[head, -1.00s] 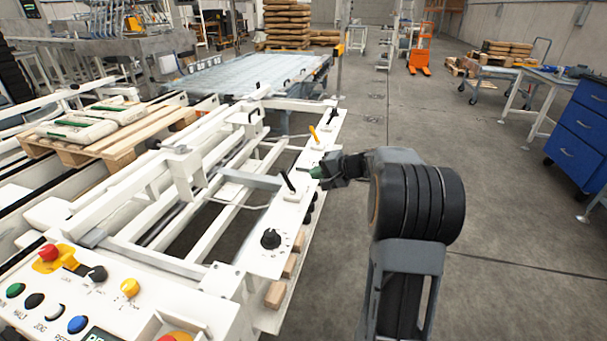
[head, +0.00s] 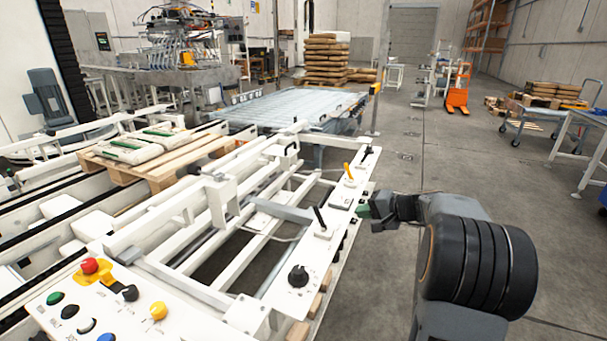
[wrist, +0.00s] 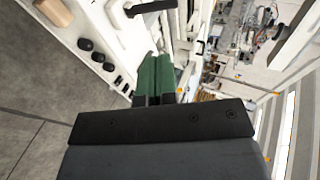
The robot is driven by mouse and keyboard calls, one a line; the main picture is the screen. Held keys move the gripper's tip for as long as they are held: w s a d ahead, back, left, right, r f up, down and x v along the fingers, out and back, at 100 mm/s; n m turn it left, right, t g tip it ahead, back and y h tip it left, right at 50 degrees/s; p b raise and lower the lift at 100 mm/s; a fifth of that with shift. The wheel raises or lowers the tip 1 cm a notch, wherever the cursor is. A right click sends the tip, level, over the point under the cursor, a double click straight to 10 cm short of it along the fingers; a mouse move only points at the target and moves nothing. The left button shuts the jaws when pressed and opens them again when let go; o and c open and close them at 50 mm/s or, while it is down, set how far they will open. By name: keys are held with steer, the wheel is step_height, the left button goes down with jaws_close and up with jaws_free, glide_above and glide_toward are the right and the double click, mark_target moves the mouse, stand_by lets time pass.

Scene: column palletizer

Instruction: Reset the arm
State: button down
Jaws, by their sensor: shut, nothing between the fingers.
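My gripper (head: 364,211) is at the right edge of the white machine frame, beside the panel with the levers. Its green fingertips point left. In the wrist view my gripper (wrist: 155,78) shows both green fingers together with nothing held. The black lever (head: 321,220) stands just left of the fingertips, apart from them as far as I can tell. A yellow lever (head: 348,172) stands farther back on the same panel. A black rotary knob (head: 298,276) sits nearer on that panel.
A control panel (head: 130,308) with coloured buttons is at the front left. Bags (head: 145,143) lie on a wooden pallet (head: 178,172) on the conveyor. Stacked sacks (head: 326,60) and an orange lift (head: 458,88) stand at the back. The floor (head: 420,150) behind my arm is open.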

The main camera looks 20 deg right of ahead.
steer(key=s+a+f+g+h+p, duration=0.3)
steer(key=s+a+g+p, duration=0.15)
steer(key=s, duration=0.45)
steer(key=s+a+r+n+g+h+p, duration=0.1)
steer(key=s+a+r+n+p, duration=0.3)
steer(key=r, duration=0.6)
steer(key=s+a+r+n+h+p, duration=0.4)
steer(key=s+a+r+p, duration=0.4)
steer(key=p, duration=0.5)
steer(key=shift+s+r+n+g, duration=0.35)
steer(key=shift+s+r+n, duration=0.25)
steer(key=shift+s+r, duration=0.45)
steer(key=shift+s+f, duration=0.1)
steer(key=shift+f, duration=0.05)
steer(key=shift+s+d, duration=0.1)
